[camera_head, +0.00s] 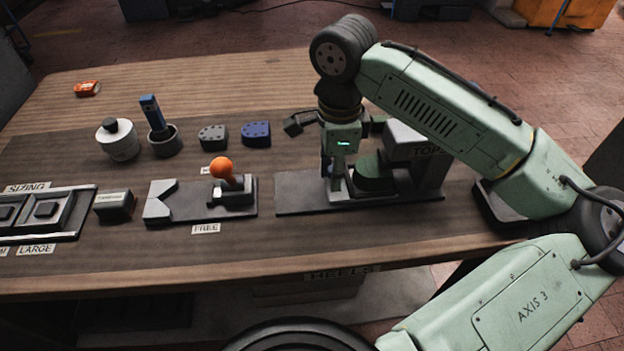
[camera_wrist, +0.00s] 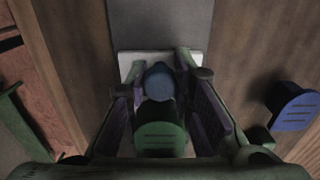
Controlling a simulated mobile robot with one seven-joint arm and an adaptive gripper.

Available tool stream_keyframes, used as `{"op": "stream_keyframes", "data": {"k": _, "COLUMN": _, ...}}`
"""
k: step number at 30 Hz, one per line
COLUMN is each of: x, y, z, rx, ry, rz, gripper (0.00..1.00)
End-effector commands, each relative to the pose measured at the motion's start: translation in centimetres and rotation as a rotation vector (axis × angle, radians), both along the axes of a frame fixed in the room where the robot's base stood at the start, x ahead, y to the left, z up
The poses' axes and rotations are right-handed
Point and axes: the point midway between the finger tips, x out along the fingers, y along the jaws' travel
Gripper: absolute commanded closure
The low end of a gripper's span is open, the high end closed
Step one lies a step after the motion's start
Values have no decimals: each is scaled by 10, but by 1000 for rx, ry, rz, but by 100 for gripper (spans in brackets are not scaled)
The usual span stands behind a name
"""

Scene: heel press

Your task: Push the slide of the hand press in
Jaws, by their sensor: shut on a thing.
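The hand press appears to be the grey fixture at centre right, with a long dark base plate (camera_head: 300,195) and an upright block (camera_head: 428,165) marked TOPS. A dark green piece (camera_head: 374,172) lies on it, left of that block. My gripper (camera_head: 338,185) points down over the plate, left of the green piece. In the wrist view its fingers (camera_wrist: 160,72) are around a blue-grey round knob (camera_wrist: 159,83) above a pale square block (camera_wrist: 130,62). The green piece (camera_wrist: 160,135) is nearer the palm. The fingers partly hide the knob and slide.
A clamp-like fixture (camera_head: 185,208) with an orange ball (camera_head: 221,168) and FREE label stands left. Behind it are a blue heel (camera_head: 256,133), a grey heel (camera_head: 213,137), a cup (camera_head: 165,142) and a white pot (camera_head: 118,140).

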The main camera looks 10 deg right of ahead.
Motion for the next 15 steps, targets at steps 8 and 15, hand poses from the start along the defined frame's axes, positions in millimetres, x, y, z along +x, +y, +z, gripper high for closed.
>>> {"op": "stream_keyframes", "data": {"k": 8, "x": 1, "y": -21, "z": 1, "rx": 1, "ry": -3, "rz": -4, "gripper": 98}}
{"op": "stream_keyframes", "data": {"k": 15, "x": 1, "y": -36, "z": 1, "rx": 1, "ry": -5, "rz": -4, "gripper": 98}}
